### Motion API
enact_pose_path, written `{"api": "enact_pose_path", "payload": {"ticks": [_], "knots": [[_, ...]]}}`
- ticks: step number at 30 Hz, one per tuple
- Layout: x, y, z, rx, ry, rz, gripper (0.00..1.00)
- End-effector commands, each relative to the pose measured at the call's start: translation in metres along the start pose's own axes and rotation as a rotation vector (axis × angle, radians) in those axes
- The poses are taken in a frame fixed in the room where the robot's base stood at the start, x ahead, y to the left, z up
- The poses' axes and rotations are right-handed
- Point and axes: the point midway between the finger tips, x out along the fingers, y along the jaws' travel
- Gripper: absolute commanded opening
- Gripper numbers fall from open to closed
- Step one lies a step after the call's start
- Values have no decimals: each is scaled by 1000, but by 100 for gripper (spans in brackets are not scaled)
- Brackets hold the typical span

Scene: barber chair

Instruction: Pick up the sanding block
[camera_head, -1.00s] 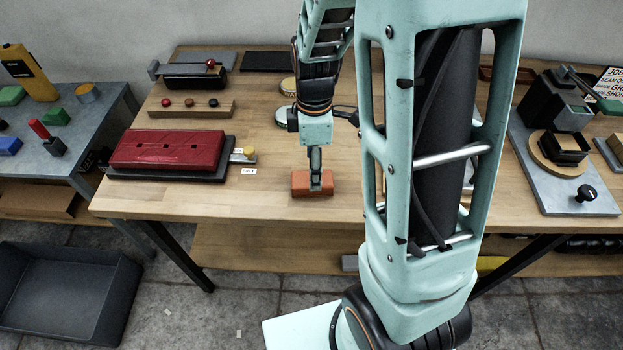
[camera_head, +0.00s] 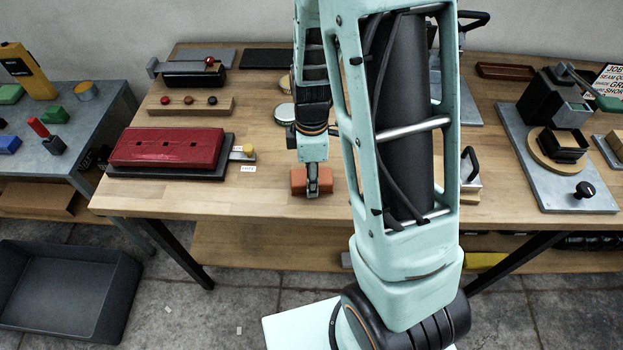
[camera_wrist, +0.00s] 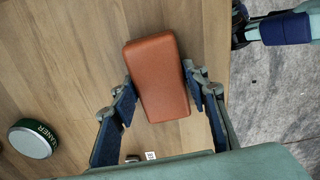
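The sanding block is an orange-brown block with rounded edges (camera_head: 298,181). It lies on the wooden workbench (camera_head: 245,205) near its front edge. In the head view my gripper (camera_head: 313,190) is down over it, pointing downward and hiding its middle. In the wrist view the block (camera_wrist: 157,78) lies between the two blue-padded fingers of my gripper (camera_wrist: 158,82), one at each long side. The fingers are open and very close to the sides; I cannot make out firm contact. The block looks to be resting on the bench.
A red case on a dark base (camera_head: 168,148) is to the left. A round tin (camera_head: 285,112) sits behind the block and shows in the wrist view (camera_wrist: 33,138). A grey fixture (camera_head: 560,150) stands on the right. Bare bench lies left of the block.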

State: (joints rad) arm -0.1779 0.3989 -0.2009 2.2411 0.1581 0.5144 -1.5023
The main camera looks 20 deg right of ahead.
Motion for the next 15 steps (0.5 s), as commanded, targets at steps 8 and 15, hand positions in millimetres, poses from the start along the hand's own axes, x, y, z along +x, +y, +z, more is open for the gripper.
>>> {"api": "enact_pose_path", "payload": {"ticks": [8,15], "knots": [[0,0,0,0,0,1,13],[-2,0,0,0,0,1,13]]}}
